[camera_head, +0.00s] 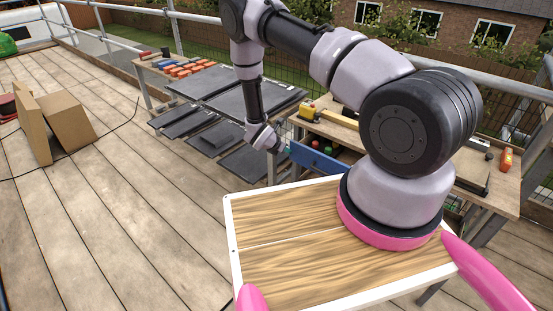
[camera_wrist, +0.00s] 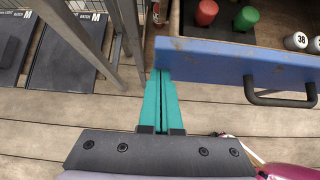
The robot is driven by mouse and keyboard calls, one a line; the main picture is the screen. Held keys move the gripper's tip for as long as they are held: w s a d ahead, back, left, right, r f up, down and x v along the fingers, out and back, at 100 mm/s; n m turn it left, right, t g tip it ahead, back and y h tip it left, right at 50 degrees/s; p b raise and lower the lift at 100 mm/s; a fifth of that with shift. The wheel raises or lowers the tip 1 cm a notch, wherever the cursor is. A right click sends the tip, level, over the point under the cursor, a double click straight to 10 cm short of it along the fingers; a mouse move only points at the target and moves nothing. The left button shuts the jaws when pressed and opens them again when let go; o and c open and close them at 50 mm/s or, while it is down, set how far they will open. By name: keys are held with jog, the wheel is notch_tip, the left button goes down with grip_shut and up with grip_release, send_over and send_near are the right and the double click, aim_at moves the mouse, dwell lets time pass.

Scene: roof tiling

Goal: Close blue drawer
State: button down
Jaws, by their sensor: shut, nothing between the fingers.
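The blue drawer (camera_head: 318,160) sticks out from under the workbench at the right, standing open. In the wrist view its blue front panel (camera_wrist: 215,62) runs across the top, with a dark handle (camera_wrist: 283,98) at the right. My gripper (camera_wrist: 161,74) has its teal fingers together and empty, with the tips at the left end of the front panel. I cannot tell if they touch it. In the head view my gripper (camera_head: 286,148) is small and partly hidden beside the drawer's left end.
A red piece (camera_wrist: 206,12) and a green piece (camera_wrist: 246,18) are in the drawer, with white pieces marked 38 (camera_wrist: 296,40). The workbench (camera_head: 330,128) carries a yellow tool (camera_head: 307,110). Open decking lies at left.

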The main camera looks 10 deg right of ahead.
jog(key=w+d, duration=0.6)
jog(key=d, duration=0.2)
jog(key=shift+d, duration=0.2)
